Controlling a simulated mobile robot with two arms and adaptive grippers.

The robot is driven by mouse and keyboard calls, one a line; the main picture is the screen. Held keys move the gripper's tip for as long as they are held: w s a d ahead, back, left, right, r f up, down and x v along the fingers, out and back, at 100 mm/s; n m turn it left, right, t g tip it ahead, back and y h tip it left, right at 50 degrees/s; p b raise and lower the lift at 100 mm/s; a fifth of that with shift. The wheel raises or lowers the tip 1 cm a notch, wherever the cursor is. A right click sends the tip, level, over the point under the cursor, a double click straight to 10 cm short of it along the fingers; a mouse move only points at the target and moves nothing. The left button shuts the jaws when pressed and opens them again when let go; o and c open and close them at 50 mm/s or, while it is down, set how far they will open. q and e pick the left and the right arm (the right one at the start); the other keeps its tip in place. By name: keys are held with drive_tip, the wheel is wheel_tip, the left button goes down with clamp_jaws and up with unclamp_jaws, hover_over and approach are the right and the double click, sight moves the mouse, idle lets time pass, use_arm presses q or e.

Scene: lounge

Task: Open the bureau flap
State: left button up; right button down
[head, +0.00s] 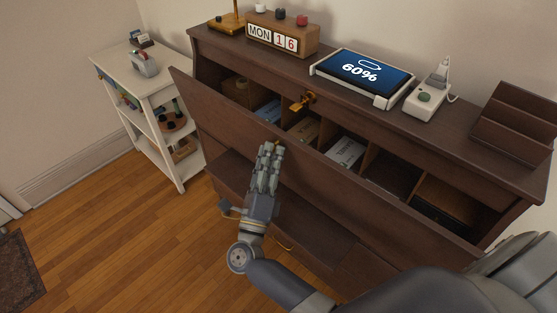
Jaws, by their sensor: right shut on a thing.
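The dark brown bureau (270,59) stands against the wall. Its flap (215,113) is tilted outward at the top, partly open, and the compartments behind it show. My right gripper (270,148) is at the front of the flap near its upper edge, about midway along. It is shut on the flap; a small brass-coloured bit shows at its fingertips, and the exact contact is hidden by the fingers. A brass key or catch (303,101) sits on the bureau's front rail above the opening. My left gripper is out of view.
On the bureau top stand a wooden calendar block (282,34), a tablet (362,75), a white device (430,94) and a brown stepped rack (515,122). A white shelf unit (150,85) stands at the left. Wooden floor (130,230) is clear in front.

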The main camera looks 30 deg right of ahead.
drive_tip(key=shift+s+a+f+n+t+b, duration=0.3)
drive_tip(key=shift+a+b, duration=0.2)
drive_tip(key=shift+b, duration=0.2)
drive_tip(key=shift+s+a+f+n+t+b, duration=0.25)
drive_tip(key=shift+a+f+b, duration=0.2)
drive_tip(key=shift+b, duration=0.25)
drive_tip(key=shift+w+a, duration=0.1)
drive_tip(key=shift+r, duration=0.1)
